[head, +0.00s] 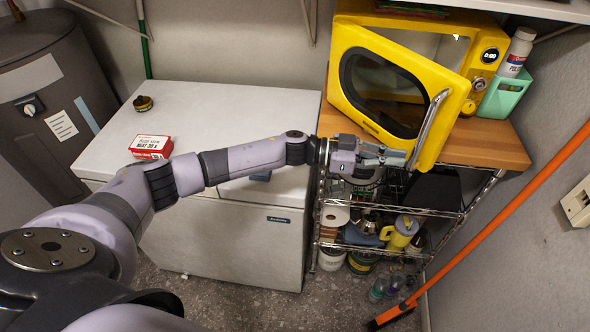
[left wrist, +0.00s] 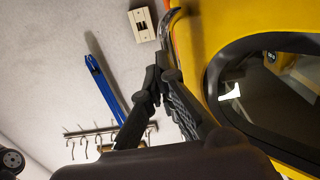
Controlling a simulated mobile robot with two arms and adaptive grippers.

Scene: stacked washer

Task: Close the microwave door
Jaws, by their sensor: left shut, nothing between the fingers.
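The yellow microwave (head: 482,58) stands on the wood-topped shelf at the right of the head view. Its door (head: 345,40) is open and swung out toward me, with a dark window and a silver handle (head: 430,125) on its free edge. My left gripper (head: 398,157) is shut and empty, just in front of the lower part of the door near the handle's lower end; I cannot tell whether it touches. In the left wrist view, the shut fingers (left wrist: 158,84) are beside the yellow door (left wrist: 203,38), whose dark window (left wrist: 275,95) is at the right. My right gripper is out of view.
A white bottle (head: 517,50) and a mint-green holder (head: 502,96) stand right of the microwave. The wire rack below (head: 447,212) holds several items. A white chest (head: 225,108) with a red box (head: 151,147) is at left. An orange pole (head: 500,218) leans at right.

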